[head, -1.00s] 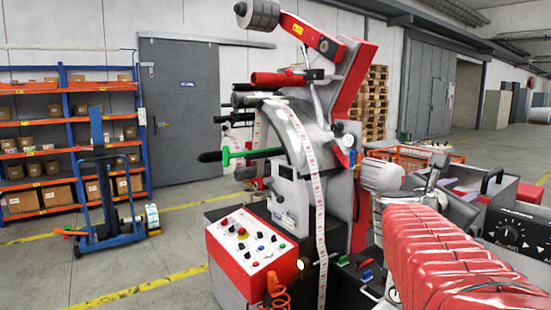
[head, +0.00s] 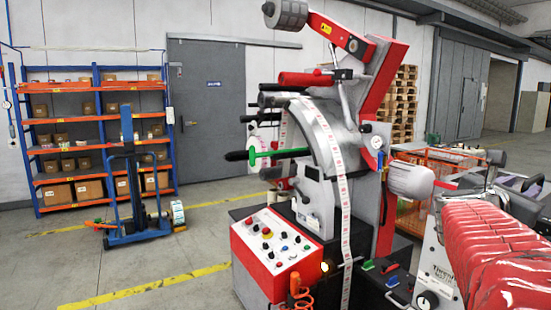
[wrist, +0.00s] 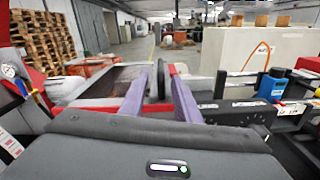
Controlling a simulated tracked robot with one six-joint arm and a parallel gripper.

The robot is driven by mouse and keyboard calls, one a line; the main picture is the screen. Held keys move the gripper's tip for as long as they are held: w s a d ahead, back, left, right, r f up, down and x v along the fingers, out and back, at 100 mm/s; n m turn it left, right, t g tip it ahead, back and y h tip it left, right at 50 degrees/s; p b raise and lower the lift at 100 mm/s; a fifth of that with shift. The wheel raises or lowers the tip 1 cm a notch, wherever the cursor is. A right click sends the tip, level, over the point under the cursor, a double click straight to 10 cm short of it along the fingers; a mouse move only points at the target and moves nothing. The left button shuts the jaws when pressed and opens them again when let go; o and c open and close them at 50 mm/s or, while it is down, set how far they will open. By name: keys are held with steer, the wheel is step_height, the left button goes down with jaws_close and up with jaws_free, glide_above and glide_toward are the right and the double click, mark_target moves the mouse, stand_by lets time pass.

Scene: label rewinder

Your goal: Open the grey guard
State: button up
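The grey guard (head: 325,142) is a curved, arched cover on the front of the red and grey label rewinder (head: 385,90). A printed label strip hangs down in front of it. A green bar with a black grip (head: 262,155) sticks out to the left beside the guard. My gripper shows in the wrist view (wrist: 161,82) as two purple fingers with a clear gap between them, open and empty. In the head view my red-covered arm is at the lower right, well to the right of the guard; the guard does not show clearly in the wrist view.
A control panel (head: 280,245) with buttons sits low on the rewinder's front. A blue lift trolley (head: 135,190) and a shelf rack (head: 60,149) stand to the left. Floor with yellow lines is open at the left.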

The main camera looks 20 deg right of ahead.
mark_target(535, 180)
steer(key=d, duration=0.6)
steer(key=w+d, duration=0.1)
steer(key=d, duration=0.2)
steer(key=shift+w+d, duration=0.1)
steer(key=shift+d, duration=0.3)
steer(key=shift+c, duration=0.5)
jaws_close()
steer(key=shift+a, duration=0.15)
